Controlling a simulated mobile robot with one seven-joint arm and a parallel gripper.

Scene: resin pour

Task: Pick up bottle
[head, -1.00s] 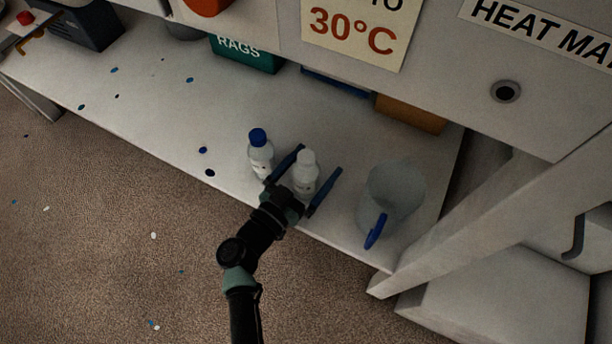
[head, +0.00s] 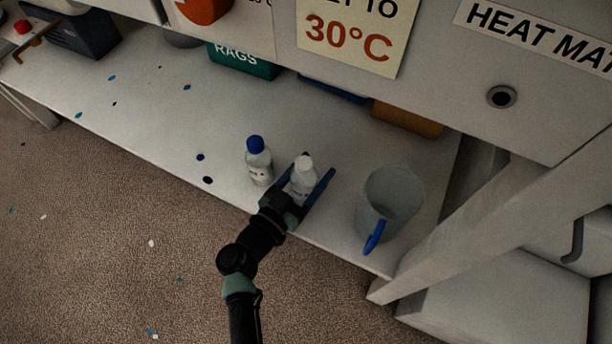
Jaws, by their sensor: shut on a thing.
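A white-capped bottle (head: 301,182) stands upright near the front edge of the bench. My gripper (head: 312,182) is shut on it, with one blue finger on each side. A second bottle with a blue cap (head: 258,162) stands just to the left, close to the left finger. I cannot tell whether the held bottle is clear of the bench surface.
A clear jug with a blue handle (head: 392,196) stands to the right of my gripper. A teal rags box (head: 243,62) and an orange-brown block (head: 407,119) lie at the back under the panel. The bench (head: 150,120) is mostly free on the left, with scattered spots.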

